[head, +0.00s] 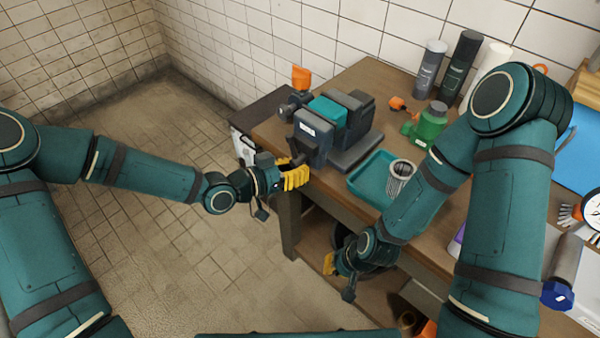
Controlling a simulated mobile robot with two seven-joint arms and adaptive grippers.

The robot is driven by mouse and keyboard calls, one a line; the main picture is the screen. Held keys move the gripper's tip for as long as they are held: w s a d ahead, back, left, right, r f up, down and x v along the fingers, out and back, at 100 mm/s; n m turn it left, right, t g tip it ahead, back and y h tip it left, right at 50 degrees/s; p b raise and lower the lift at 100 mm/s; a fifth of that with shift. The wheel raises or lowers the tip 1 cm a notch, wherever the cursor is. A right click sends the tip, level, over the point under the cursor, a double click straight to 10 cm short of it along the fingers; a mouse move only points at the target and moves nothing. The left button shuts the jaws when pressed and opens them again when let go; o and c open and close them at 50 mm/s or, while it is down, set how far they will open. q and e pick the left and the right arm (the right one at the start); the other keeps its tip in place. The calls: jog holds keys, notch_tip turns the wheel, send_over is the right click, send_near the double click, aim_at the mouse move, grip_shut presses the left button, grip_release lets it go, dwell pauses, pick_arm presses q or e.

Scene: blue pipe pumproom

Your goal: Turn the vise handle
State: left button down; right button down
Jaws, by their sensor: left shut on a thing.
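The vise (313,138) is dark blue-grey with a teal block (328,111) at its top, and it stands at the left end of the wooden workbench. My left gripper (294,178), with yellow fingertips, is at the front of the vise, just past the bench edge. It is shut on the vise handle, a dark part mostly hidden by the fingers. My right gripper (338,266) hangs low in front of the bench, apart from the vise. Its fingers are small and partly hidden, so I cannot tell whether it is open.
An orange item (301,78) is behind the vise. The floor at left is clear.

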pick_arm(q)
jog(key=shift+w+a+r+m+t+y+b, duration=0.1)
jog(key=shift+r+m+t+y+b, duration=0.1)
jog(key=shift+m+b, duration=0.3)
jog(key=shift+w+a+r+m+t+y+b, duration=0.1)
jog(key=shift+m+y+b, duration=0.1)
jog(key=shift+m+b, duration=0.3)
jog(key=c, duration=1)
grip_release()
jog(key=shift+s, duration=0.1)
jog(key=shift+o, duration=1.4)
jog(key=shift+s+a, duration=0.1)
jog(key=shift+s, duration=0.05)
jog(key=shift+f, duration=0.1)
jog(key=v, duration=1.2)
